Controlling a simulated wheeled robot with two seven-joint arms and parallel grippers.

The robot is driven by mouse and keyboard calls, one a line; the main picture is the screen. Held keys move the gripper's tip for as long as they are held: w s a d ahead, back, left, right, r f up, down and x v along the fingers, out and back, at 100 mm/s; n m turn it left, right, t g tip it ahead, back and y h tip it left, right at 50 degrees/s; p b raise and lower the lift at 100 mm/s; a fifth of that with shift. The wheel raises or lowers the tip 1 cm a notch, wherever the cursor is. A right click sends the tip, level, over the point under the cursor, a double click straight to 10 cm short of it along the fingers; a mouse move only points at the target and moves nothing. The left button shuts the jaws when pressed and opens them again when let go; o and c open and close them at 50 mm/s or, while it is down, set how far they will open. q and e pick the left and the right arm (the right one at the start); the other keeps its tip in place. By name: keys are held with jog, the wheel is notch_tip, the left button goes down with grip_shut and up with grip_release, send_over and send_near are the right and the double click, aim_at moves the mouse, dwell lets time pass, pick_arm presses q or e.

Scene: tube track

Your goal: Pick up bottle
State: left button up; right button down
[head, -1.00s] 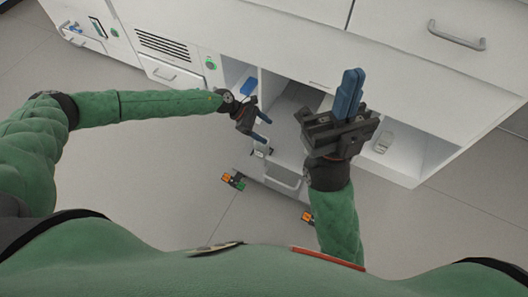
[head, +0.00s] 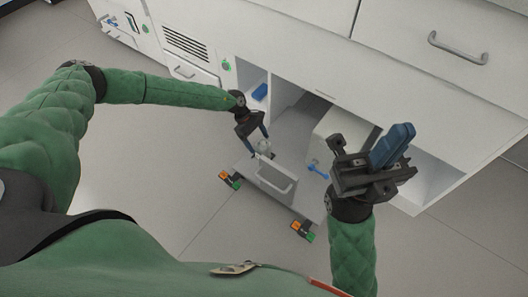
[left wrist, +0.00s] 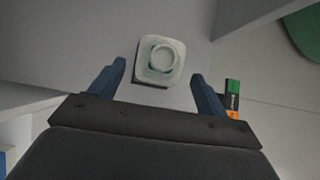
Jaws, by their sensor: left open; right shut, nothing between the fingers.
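A small pale, translucent bottle (head: 264,147) stands on a low white cart (head: 292,204) below the cabinet. In the left wrist view the bottle (left wrist: 161,57) shows from above, with a squarish body and round top. My left gripper (head: 255,144) is open at the bottle. In the left wrist view its blue fingers lie left and right of the bottle, with gaps visible on both sides. My right gripper (head: 398,140) is shut and empty, raised at the right, its blue fingers together.
The cart has a handle (head: 275,186) and orange-green corner pieces (head: 302,231). A white box (head: 342,138) and a small blue item (head: 318,170) are behind it. A blue object (head: 260,92) sits in a cabinet compartment. The floor at the left is clear.

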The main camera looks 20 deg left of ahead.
aim_at(263, 148)
pick_arm(q)
jog(key=b+x, duration=0.1)
jog(key=x, duration=0.3)
jog(key=shift+d+f+b, duration=0.25)
jog(key=shift+f+b, duration=0.05)
jog(key=c, duration=1.2)
